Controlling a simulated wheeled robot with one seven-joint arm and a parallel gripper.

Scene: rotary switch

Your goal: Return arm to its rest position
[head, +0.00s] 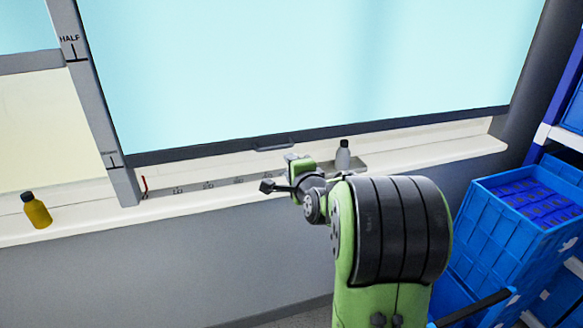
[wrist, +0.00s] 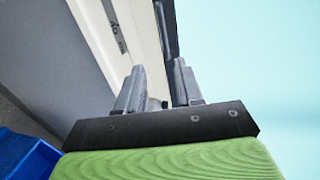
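My gripper (head: 268,186) is in front of the ledge of a hood-like cabinet in the head view, at the end of my green and black arm. In the wrist view its two grey fingers (wrist: 158,88) stand apart with a gap between them, and I see nothing held. A grey control strip (head: 209,185) with several small marks runs along the ledge, left of my gripper. My arm hides part of the ledge. I cannot make out a switch knob clearly.
A large pale-blue sash (head: 310,65) with a dark lower frame is above the ledge. A grey bottle (head: 343,157) stands on the ledge, right of my gripper. A yellow bottle (head: 37,211) stands at far left. Blue crates (head: 505,235) stand at right, close to my arm.

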